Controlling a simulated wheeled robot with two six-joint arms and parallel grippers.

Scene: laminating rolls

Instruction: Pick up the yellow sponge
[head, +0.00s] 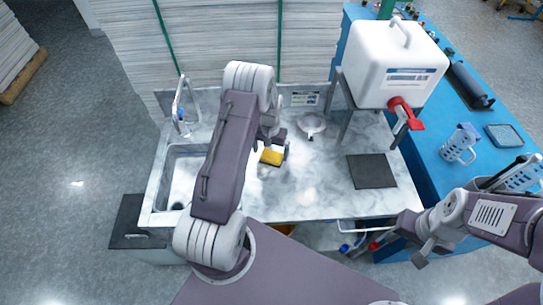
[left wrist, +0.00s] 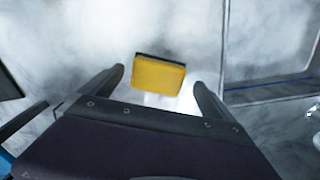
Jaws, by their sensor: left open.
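The yellow sponge (head: 272,157) lies on the marble counter (head: 310,190), just right of my left forearm in the head view. In the left wrist view the sponge (left wrist: 158,75) shows its yellow face with a dark layer along its far edge. My left gripper (left wrist: 160,88) is open, and the sponge sits between and slightly beyond its two fingertips, with a gap on each side. In the head view my left gripper (head: 273,148) is partly hidden by its own arm. My right gripper (head: 358,249) is low at the right, in front of the counter; its fingers are too small to read.
A sink (head: 180,172) with a tap (head: 182,105) is at the counter's left. A dark square mat (head: 371,171) and a white funnel-like dish (head: 311,124) are on the counter. A white tank with a red tap (head: 399,65) stands at back right.

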